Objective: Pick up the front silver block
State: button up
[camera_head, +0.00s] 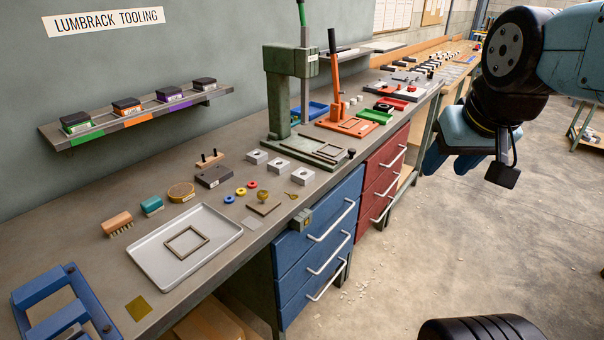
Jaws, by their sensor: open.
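Three silver blocks, each with a dark round mark on top, stand in a slanting row on the grey workbench (75,225), beside the green press (279,100). The front silver block (302,177) is closest to the bench's front edge. The middle silver block (279,167) and the back silver block (257,156) stand behind it, towards the wall. My gripper (449,162) hangs at the right over the floor, clear of the bench and well away from the blocks. It is open, and I see nothing between its blue fingers.
The press base (322,150) lies just right of the blocks. Coloured rings (241,191), a brass knob on a plate (263,199) and a key (292,195) lie left and in front. A grey tray (160,265) holds a frame. Blue drawers (318,215) sit below.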

jog(key=shift+o, duration=0.8)
jog(key=shift+w+f, duration=0.1)
jog(key=shift+w, duration=0.15)
jog(key=o, duration=0.5)
jog(key=w+f, duration=0.1)
jog(key=w, duration=0.1)
jog(key=w+f+n+h, duration=0.1)
jog(key=w, duration=0.1)
jog(key=w+f+h, duration=0.1)
jog(key=w+f, duration=0.1)
jog(key=w, duration=0.1)
jog(key=shift+d, duration=0.2)
jog(key=shift+o, duration=0.2)
jog(key=n+t+y, duration=0.3)
jog(key=n+y, duration=0.6)
jog(key=y, duration=0.4)
send_near(302, 173)
jog(key=shift+w+a+f, duration=0.1)
jog(key=shift+w+a, duration=0.2)
jog(key=shift+a, duration=0.35)
jog(key=shift+w+a+f, duration=0.1)
jog(key=shift+w+a, duration=0.2)
jog(key=shift+a, duration=0.35)
jog(key=shift+d+f+x, duration=0.1)
jog(key=shift+x, duration=1.35)
jog(key=shift+d+f+x, duration=0.1)
jog(key=shift+f+x, duration=0.05)
jog(key=shift+x, duration=1.25)
